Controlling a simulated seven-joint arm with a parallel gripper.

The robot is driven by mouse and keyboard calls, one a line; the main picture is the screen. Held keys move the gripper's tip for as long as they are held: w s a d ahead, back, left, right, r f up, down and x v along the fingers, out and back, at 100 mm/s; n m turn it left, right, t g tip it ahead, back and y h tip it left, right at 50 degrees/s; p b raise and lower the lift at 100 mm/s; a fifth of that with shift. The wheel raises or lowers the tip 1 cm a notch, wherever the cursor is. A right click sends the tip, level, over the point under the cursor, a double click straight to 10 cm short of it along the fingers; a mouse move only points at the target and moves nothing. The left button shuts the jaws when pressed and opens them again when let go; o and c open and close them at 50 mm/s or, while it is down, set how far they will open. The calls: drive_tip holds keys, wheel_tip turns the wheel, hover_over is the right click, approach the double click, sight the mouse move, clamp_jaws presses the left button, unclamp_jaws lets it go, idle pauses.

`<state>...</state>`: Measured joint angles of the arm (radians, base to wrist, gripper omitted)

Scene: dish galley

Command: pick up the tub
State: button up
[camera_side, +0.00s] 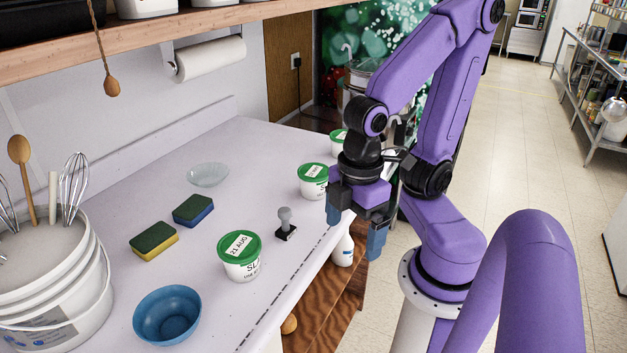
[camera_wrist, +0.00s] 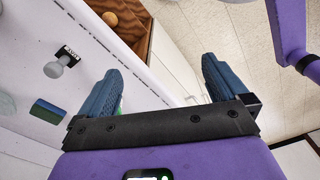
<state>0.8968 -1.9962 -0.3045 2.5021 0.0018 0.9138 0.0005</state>
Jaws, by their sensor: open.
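Three white tubs with green lids stand upright on the pale counter in the side view. The nearest tub (camera_side: 240,258), labelled "21 AUG", is at the front middle. A second tub (camera_side: 312,183) stands farther back, just left of my gripper. A third tub (camera_side: 338,145) is behind that, partly hidden by my arm. My gripper (camera_side: 356,222) is open and empty, fingers pointing down, at the counter's right edge. In the wrist view my gripper (camera_wrist: 160,70) spans the counter edge and floor, with no tub between its fingers. A green sliver shows beside the left finger.
A stamp (camera_side: 285,225) stands between the two nearer tubs. Two sponges (camera_side: 154,241) (camera_side: 193,211), a blue bowl (camera_side: 167,315) and a glass bowl (camera_side: 208,174) lie left. A white bucket (camera_side: 85,300) holds utensils. A white bottle (camera_side: 343,252) stands below the counter.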

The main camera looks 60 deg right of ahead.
idle(0.4)
wheel_tip(320, 180, up, 5)
drive_tip(key=n+g+h, duration=0.2)
drive_tip(key=g+h, duration=0.4)
drive_tip(key=h, duration=1.1)
hover_over(304, 183)
drive_tip(key=v, duration=0.3)
wheel_tip(304, 183, down, 17)
drive_tip(key=shift+w+a+r, duration=0.1)
drive_tip(key=shift+a+r, duration=0.1)
drive_tip(key=shift+d+f, duration=0.15)
drive_tip(key=shift+f, duration=0.05)
drive_tip(key=shift+d, duration=0.35)
drive_tip(key=shift+r+x, duration=0.15)
drive_tip(key=shift+x, duration=1.5)
drive_tip(key=shift+r+x, duration=0.15)
drive_tip(key=shift+x, duration=1.5)
